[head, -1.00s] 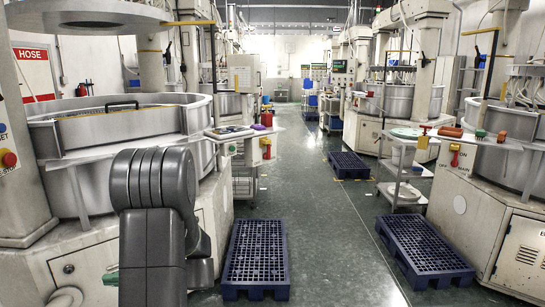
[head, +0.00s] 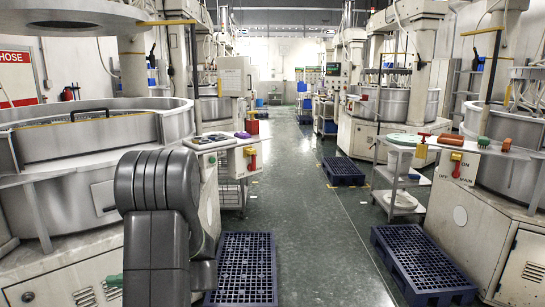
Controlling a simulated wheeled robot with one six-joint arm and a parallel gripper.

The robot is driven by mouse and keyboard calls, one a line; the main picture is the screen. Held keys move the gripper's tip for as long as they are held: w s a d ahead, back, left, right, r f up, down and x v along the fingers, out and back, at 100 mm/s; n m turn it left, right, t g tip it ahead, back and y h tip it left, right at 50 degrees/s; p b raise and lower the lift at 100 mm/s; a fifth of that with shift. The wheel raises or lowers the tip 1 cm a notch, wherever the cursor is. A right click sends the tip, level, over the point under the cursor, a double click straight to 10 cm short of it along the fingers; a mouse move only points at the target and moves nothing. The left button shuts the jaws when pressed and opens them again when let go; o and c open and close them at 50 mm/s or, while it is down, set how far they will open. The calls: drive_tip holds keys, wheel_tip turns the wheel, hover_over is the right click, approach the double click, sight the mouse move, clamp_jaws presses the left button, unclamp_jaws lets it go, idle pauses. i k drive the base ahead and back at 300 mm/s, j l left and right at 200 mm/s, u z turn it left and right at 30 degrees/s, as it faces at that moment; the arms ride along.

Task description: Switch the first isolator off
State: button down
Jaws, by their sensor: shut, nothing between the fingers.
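Two yellow isolators with red handles show. One isolator (head: 457,165) is on the light panel of the right machine, with ON, OFF and MAIN lettering around it. The other isolator (head: 251,155) is on the end of the left machine's panel, beyond my arm. I cannot tell which is the first, and the handles are too small to read their settings surely. My dark grey arm stands at the lower left, apart from both isolators. My gripper is not in view.
A green floor aisle (head: 315,210) runs clear down the middle. Blue pallets lie at lower left (head: 243,265), lower right (head: 422,265) and farther off (head: 343,171). A grey trolley (head: 402,185) stands beside the right machine.

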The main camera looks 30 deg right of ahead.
sight(251, 167)
drive_tip(key=i+l, duration=0.3)
drive_tip(key=l, duration=0.25)
drive_tip(key=i+l+z, duration=0.1)
drive_tip(key=i+l, duration=0.15)
drive_tip(key=l, duration=0.35)
drive_tip(key=i+l, duration=0.3)
drive_tip(key=l, duration=0.25)
drive_tip(key=i+l+z, duration=0.1)
drive_tip(key=i+l, duration=0.2)
drive_tip(key=l, duration=0.25)
drive_tip(key=i+l, duration=0.35)
drive_tip(key=l, duration=0.15)
drive_tip(key=i+l+z, duration=0.1)
drive_tip(key=i+l, duration=0.2)
drive_tip(key=l, duration=0.25)
drive_tip(key=i+l, duration=0.35)
drive_tip(key=l, duration=0.15)
drive_tip(key=z, duration=0.05)
